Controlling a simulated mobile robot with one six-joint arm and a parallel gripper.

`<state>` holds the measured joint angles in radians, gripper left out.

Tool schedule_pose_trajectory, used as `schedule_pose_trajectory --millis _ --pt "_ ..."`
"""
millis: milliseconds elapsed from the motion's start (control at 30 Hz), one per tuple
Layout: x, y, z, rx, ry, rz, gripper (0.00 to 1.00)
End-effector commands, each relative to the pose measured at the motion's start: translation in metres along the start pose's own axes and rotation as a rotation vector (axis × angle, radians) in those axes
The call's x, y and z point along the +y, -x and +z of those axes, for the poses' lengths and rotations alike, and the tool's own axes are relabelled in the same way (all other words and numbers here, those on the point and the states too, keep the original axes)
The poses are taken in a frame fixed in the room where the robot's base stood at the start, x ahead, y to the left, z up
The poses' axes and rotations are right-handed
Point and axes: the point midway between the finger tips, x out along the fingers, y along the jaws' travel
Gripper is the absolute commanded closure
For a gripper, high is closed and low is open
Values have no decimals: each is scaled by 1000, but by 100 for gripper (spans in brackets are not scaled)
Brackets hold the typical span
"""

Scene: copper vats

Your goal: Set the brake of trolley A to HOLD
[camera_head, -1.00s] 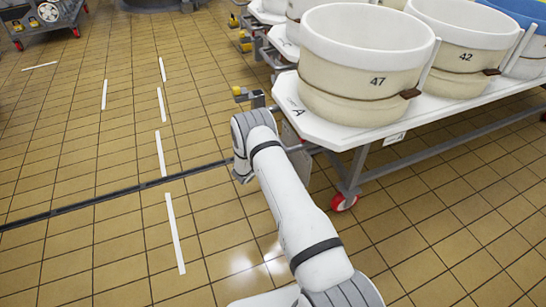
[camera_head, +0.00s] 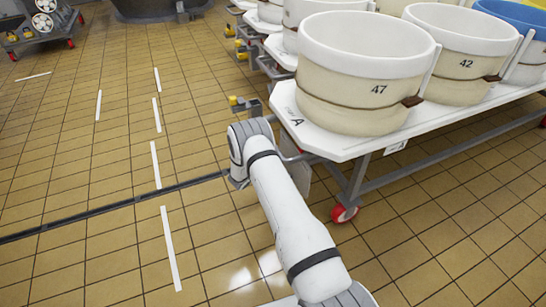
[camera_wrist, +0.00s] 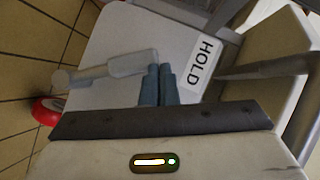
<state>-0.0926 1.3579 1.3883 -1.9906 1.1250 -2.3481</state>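Trolley A (camera_head: 320,142) has a white top marked "A" at its near left corner and carries cream tubs. My arm reaches to this corner; my gripper is hidden in the head view. In the wrist view my gripper (camera_wrist: 158,80) has its two blue-grey fingers together, with nothing clearly seen between them. A grey lever (camera_wrist: 105,68) with a round knob at its left end lies across a pale plate. Its right end is just beyond the fingertips; I cannot tell whether they touch. A white "HOLD" label (camera_wrist: 202,62) is on the plate, right of the fingers.
A grey bar (camera_wrist: 265,66) runs along the right of the wrist view. A red caster (camera_head: 345,213) stands under trolley A. Other trolleys with tubs stand behind it. The tiled floor on the left is open, crossed by a dark drain channel (camera_head: 110,207).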

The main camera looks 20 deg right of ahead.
Motion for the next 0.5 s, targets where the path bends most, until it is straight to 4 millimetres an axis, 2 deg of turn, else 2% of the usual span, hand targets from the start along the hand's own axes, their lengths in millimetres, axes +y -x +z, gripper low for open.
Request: schedule_pose_trajectory --millis 267,500 --pt "-3 3 0 -5 0 -3 100" --pt "-23 22 -18 -6 1 -4 100"
